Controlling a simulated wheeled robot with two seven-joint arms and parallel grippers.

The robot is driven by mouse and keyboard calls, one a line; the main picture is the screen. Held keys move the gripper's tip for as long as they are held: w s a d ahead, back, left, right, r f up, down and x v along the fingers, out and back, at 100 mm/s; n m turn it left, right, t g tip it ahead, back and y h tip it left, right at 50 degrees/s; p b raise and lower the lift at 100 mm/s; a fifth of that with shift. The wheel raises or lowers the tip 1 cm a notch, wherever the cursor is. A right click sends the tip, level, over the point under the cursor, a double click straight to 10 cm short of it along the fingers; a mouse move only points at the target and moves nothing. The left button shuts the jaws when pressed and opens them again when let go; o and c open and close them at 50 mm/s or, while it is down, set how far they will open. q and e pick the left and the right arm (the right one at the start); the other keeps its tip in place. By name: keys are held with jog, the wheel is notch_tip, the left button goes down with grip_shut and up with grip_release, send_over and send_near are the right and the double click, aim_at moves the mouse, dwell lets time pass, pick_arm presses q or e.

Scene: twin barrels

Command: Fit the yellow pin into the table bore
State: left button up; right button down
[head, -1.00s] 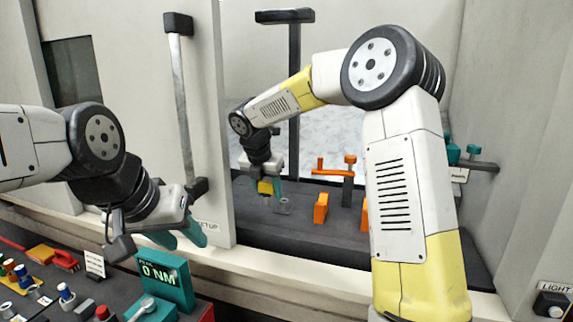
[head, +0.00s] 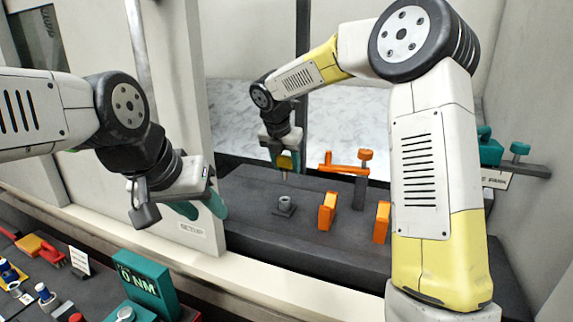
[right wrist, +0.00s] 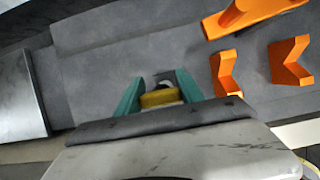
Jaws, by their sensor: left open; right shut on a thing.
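The yellow pin (head: 285,162) is held in my right gripper (head: 284,167), its narrow tip pointing down. In the head view it appears above and behind the table bore (head: 285,203), a small grey raised collar on a square base on the dark table. The pin is clear of the collar. In the right wrist view the pin (right wrist: 160,98) sits between the teal fingers of my right gripper (right wrist: 158,92); its tip is hidden. My left gripper (head: 203,207) is open and empty, by the enclosure's door edge left of the table.
Two orange blocks (head: 327,211) (head: 381,222) stand right of the bore, with an orange clamp (head: 345,165) behind. The dark table (head: 255,225) is clear around the bore. A teal torque display (head: 148,285) and a tool bench lie at lower left.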

send_over(286, 198)
jog(key=shift+f, duration=2.85)
jog(key=shift+f, duration=2.05)
jog(key=c, duration=0.7)
grip_release()
jog(key=shift+o, duration=0.2)
jog(key=shift+r, duration=0.1)
jog(key=v, duration=0.7)
jog(key=shift+r, duration=0.25)
jog(key=shift+s, duration=0.1)
